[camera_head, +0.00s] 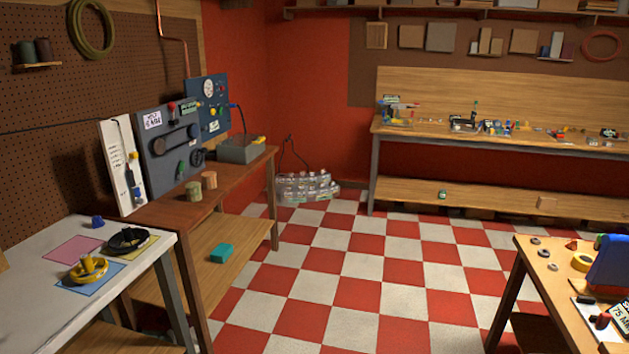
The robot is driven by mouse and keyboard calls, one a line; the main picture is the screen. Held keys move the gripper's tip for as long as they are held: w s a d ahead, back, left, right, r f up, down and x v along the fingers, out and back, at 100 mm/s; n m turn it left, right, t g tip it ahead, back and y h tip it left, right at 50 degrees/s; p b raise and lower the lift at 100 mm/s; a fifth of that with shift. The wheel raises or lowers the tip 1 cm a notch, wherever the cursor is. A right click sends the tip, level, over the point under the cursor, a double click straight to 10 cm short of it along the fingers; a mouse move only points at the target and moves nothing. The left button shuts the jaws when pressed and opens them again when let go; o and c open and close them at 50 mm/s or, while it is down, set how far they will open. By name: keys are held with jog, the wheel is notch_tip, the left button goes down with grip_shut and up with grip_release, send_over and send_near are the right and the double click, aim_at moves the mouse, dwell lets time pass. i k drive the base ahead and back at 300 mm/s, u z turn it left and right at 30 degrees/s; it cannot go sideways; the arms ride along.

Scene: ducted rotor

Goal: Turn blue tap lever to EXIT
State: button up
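No blue tap lever can be made out for certain at this distance. A tall white panel (122,165) leans at the left end of the brown bench, with a thin black line, a yellow part and a small blue part (137,193) near its lower edge. A grey panel (163,140) beside it carries a red knob, a dark elongated part and green parts. A blue panel (222,92) behind has a round gauge (208,88) and small coloured fittings. No EXIT label is readable. My gripper is not in view.
A white-topped table (55,318) with coloured squares stands front left, beside the brown bench (165,222). A clear crate (306,187) sits on the floor by the back wall. Another table (548,285) stands front right. The checkered floor (350,265) between is open.

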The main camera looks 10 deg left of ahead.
aim_at(136, 191)
jog(key=u, duration=0.2)
jog(key=i, duration=0.7)
jog(key=u, duration=0.55)
jog(key=i, duration=0.7)
jog(key=u, duration=0.75)
jog(key=i, duration=0.6)
jog(key=u, duration=0.8)
jog(key=i, duration=0.65)
jog(key=u, duration=0.5)
jog(key=i, duration=0.7)
jog(key=u, duration=0.05)
